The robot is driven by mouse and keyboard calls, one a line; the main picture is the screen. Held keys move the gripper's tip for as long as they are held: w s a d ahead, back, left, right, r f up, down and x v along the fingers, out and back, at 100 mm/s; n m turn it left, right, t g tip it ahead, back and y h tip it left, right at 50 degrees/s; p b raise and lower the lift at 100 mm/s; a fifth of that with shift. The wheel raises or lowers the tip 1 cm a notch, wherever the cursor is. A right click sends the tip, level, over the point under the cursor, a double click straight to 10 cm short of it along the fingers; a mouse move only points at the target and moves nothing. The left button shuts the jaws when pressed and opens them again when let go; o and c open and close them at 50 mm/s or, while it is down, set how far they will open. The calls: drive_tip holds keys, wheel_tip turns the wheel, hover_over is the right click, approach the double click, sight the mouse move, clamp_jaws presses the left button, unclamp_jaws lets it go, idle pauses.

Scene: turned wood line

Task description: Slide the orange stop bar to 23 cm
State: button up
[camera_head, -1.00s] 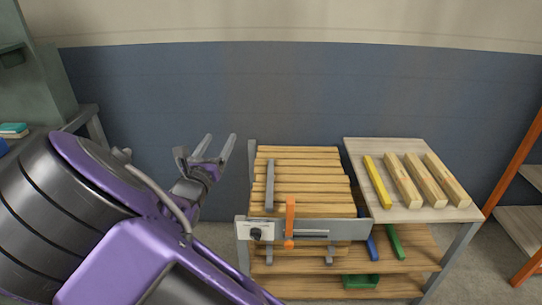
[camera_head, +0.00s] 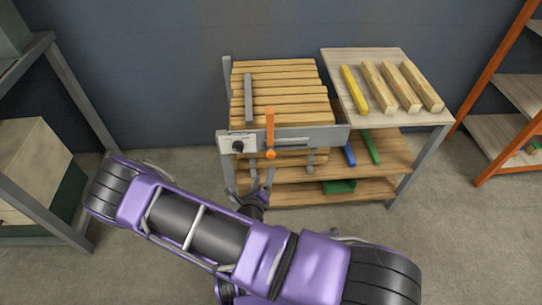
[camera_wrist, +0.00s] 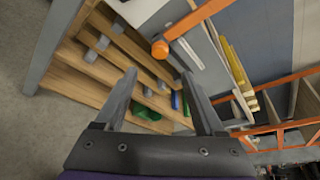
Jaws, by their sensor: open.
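The orange stop bar (camera_head: 270,133) stands upright at the front rail of the slatted wooden bench, with a round orange knob at its lower end. It also shows in the wrist view (camera_wrist: 185,29), at the upper middle, beyond my fingertips. The grey front rail (camera_head: 310,138) has a pale slot or scale strip to the right of the bar; its markings are too small to read. My gripper (camera_head: 256,180) is open and empty, below and in front of the knob, apart from it. In the wrist view my two fingers (camera_wrist: 162,82) are spread with nothing between them.
A black knob on a white plate (camera_head: 237,145) sits left of the bar. A grey upright bar (camera_head: 248,98) lies across the slats. A side table (camera_head: 336,64) holds a yellow stick and several wood blanks. Lower shelves hold blue and green pieces. Grey shelving stands left, orange shelving right.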

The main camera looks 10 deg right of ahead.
sight(271, 157)
drive_tip(key=b+x, duration=0.2)
drive_tip(key=x, duration=1.1)
clamp_jaws()
drive_tip(key=shift+r, duration=0.1)
idle(0.9)
